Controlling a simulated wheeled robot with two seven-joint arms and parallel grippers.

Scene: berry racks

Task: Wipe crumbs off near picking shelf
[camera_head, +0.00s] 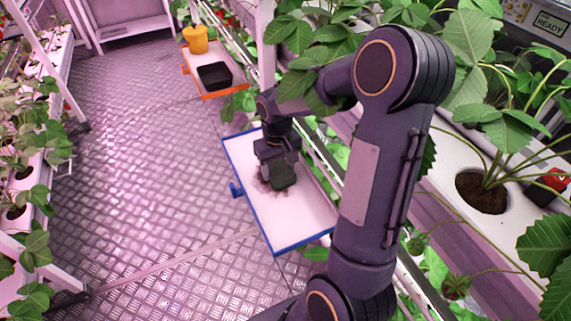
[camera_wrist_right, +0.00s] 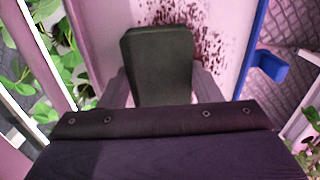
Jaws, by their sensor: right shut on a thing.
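The near picking shelf (camera_head: 300,218) is a white board with a blue rim, low beside the right-hand rack. Dark crumbs (camera_head: 262,186) lie on it around my right gripper. In the right wrist view the crumbs (camera_wrist_right: 205,45) spread beyond and to the right of the held block. My right gripper (camera_head: 279,168) is shut on a dark green block-like wiper (camera_wrist_right: 160,65), which is over the shelf among the crumbs. I cannot tell for sure whether its underside touches the board. My left gripper is not in view.
A blue tab (camera_head: 236,190) sticks out of the near shelf's left edge. Plant racks line both sides. The metal floor (camera_head: 140,160) between them is clear.

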